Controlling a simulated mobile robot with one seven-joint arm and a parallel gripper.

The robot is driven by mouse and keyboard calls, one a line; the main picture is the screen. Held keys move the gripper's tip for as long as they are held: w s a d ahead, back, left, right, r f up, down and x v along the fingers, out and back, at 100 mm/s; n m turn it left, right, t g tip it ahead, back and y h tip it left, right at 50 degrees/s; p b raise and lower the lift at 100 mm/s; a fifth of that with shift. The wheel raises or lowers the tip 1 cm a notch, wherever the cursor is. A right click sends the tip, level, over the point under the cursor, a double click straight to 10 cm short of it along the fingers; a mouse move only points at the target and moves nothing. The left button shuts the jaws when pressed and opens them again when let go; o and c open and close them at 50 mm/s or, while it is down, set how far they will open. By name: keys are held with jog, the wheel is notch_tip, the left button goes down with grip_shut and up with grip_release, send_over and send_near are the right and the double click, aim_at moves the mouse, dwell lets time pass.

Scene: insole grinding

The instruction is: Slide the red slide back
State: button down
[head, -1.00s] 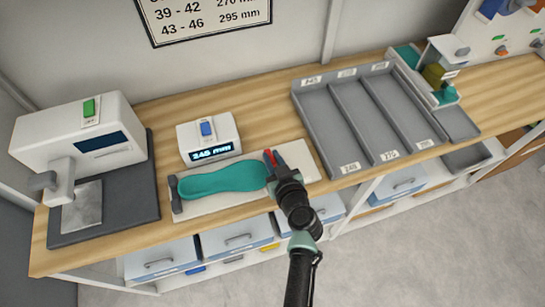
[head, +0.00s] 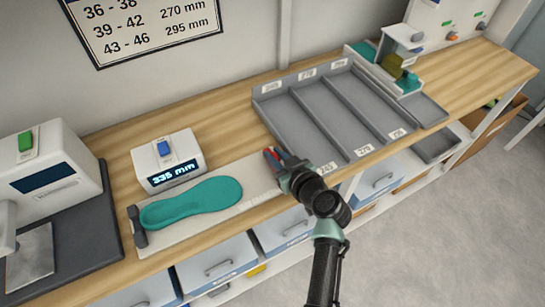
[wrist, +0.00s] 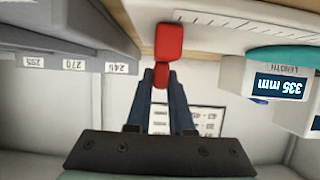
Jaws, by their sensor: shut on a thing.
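The red slide (wrist: 169,42) sits on the pale measuring board (head: 258,181) at its right end. In the wrist view my gripper (wrist: 161,78) is shut on the slide's narrow red lower part between its dark fingers. In the head view my gripper (head: 275,157) is at the board's right end, and the slide is mostly hidden by the fingers. The teal insole (head: 190,203) lies on the board against the dark stop (head: 138,227) at the left. A bare stretch of board with scale marks lies between insole and slide. The readout box (head: 168,160) shows 335 mm.
A grey sorting tray (head: 258,93) with labelled compartments stands close to the right of my gripper. A white machine (head: 50,190) stands at the left. A small device with teal parts (head: 400,58) is at the back right. Drawers (head: 215,262) are below the bench.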

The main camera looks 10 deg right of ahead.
jog(key=c, duration=0.8)
grip_release()
jog(key=shift+w+d, duration=0.1)
jog(key=shift+d, duration=0.25)
jog(key=b+v, duration=0.1)
jog(key=v, duration=1.2)
jog(key=shift+b, duration=0.35)
